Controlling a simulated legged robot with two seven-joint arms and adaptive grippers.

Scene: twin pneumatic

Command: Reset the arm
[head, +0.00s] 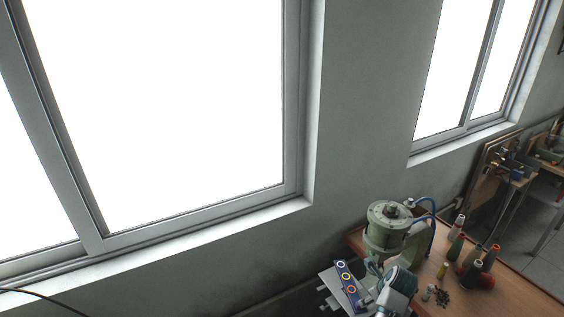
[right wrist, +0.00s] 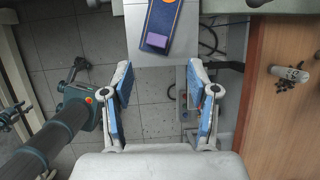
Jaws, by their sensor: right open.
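My right gripper (right wrist: 165,105) is open and empty in the right wrist view. Its two grey fingers with blue pads stand wide apart above a tiled floor. In the head view, a teal-and-white jointed part (head: 402,280) shows at the bottom, beside the green press machine (head: 388,225); I cannot tell which arm it belongs to. A dark tube with teal joints (right wrist: 50,140) enters the right wrist view from the left. I cannot make out my left gripper in either view.
A dark blue panel with coloured rings (head: 346,279) sits in front of the press. The panel's end with a purple block (right wrist: 155,40) lies ahead of my right fingers. A wooden table (head: 520,292) holds several thread cones (head: 470,258) and small dark parts. Windows line the wall.

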